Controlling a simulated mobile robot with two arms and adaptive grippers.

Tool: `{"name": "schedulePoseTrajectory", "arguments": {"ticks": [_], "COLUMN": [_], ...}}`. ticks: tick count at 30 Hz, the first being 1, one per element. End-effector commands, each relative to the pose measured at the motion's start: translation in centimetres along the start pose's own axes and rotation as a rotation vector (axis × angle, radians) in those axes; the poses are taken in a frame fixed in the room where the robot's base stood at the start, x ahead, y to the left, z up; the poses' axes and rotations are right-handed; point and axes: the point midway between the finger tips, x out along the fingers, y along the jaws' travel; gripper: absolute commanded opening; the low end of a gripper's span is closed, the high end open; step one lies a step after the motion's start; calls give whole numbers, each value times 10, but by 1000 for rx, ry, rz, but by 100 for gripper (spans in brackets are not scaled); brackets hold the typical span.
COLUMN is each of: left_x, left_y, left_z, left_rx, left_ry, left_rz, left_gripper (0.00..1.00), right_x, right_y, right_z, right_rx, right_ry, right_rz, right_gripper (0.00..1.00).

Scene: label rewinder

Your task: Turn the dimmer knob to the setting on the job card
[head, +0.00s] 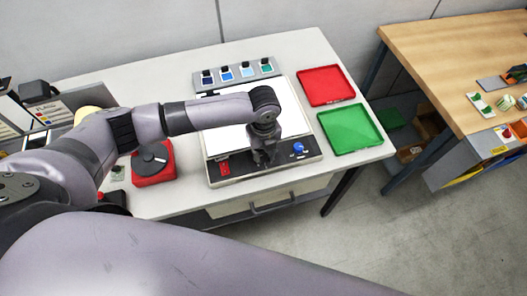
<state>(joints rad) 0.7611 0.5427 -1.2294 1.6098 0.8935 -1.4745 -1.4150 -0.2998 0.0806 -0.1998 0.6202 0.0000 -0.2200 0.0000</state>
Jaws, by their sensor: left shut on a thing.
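A light box (294,104) with a bright white top stands on the white table, with a dark control panel (237,165) along its front edge. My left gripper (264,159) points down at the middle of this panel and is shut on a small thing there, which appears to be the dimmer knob. The fingers hide the knob, so its setting cannot be read. A blue round knob (298,147) is to the right of the gripper, and a red switch (224,168) is to its left. I cannot pick out the job card for certain. My right gripper is not in view.
A red tray (325,86) and a green tray (350,129) lie right of the light box. A grey rack (236,76) with several coloured samples is behind it. A red device with a black disc (152,159) stands left. A wooden bench (450,50) is far right.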

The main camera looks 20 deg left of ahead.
Motion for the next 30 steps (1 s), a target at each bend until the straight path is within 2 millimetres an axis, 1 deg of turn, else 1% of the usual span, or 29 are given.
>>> {"name": "schedulePoseTrajectory", "arguments": {"ticks": [1, 9, 26, 27, 30], "left_x": [-3, -3, -3, -3, -3], "left_y": [-2, -2, -3, -3, -2], "left_z": [3, 2, 2, 2, 2], "left_rx": [23, 121, 147, 147, 147], "left_ry": [-5, -5, -6, -5, -4], "left_rz": [-7, -8, -8, -8, -7], "left_gripper": [0, 0, 0, 27, 33], "right_x": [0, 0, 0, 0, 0], "right_y": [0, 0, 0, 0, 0], "right_z": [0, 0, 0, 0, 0], "right_rx": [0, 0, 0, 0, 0], "right_ry": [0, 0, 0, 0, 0], "right_rz": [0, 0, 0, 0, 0], "right_gripper": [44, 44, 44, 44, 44]}}
